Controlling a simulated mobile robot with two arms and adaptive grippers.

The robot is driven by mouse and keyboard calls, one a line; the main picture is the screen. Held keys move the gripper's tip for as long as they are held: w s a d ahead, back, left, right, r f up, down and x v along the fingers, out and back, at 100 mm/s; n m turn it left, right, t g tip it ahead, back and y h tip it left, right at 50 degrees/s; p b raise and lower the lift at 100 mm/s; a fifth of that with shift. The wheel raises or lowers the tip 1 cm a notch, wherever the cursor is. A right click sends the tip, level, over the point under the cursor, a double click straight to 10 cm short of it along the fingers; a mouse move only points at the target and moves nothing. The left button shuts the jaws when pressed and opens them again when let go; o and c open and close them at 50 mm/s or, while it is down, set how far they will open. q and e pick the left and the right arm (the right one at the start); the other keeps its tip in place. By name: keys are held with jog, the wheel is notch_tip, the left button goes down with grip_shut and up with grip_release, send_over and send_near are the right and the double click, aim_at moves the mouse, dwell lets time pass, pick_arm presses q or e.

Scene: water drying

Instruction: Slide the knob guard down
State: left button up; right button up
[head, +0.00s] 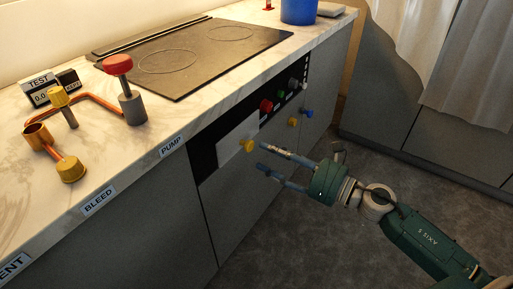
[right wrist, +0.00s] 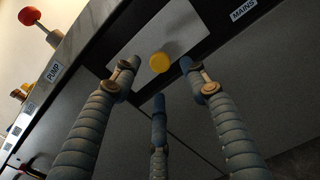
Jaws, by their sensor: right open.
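The knob guard (head: 232,146) looks like a pale flat plate on the black front panel below the counter, with a yellow knob (head: 247,145) near its right side. The plate (right wrist: 180,36) and the yellow knob (right wrist: 159,63) also show in the right wrist view. My right gripper (head: 265,158) is open and empty, just in front of the panel, its fingertips close to the knob. In the right wrist view its three fingers (right wrist: 158,78) spread around and below the knob, with no clear contact. My left gripper is not in view.
More knobs, red (head: 266,105), yellow (head: 292,122) and blue (head: 308,113), sit on the panel to the right. The marble counter (head: 185,125) above holds a cooktop (head: 195,55), valves and copper pipe. Its front edge overhangs the panel. The floor (head: 290,245) is clear.

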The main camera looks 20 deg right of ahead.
aim_at(251, 147)
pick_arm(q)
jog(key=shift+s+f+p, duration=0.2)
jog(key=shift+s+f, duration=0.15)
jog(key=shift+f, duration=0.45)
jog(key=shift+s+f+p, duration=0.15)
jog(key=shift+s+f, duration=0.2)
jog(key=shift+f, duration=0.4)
pick_arm(e)
jog(key=shift+x, duration=2.4)
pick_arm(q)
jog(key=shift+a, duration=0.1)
pick_arm(e)
grip_shut()
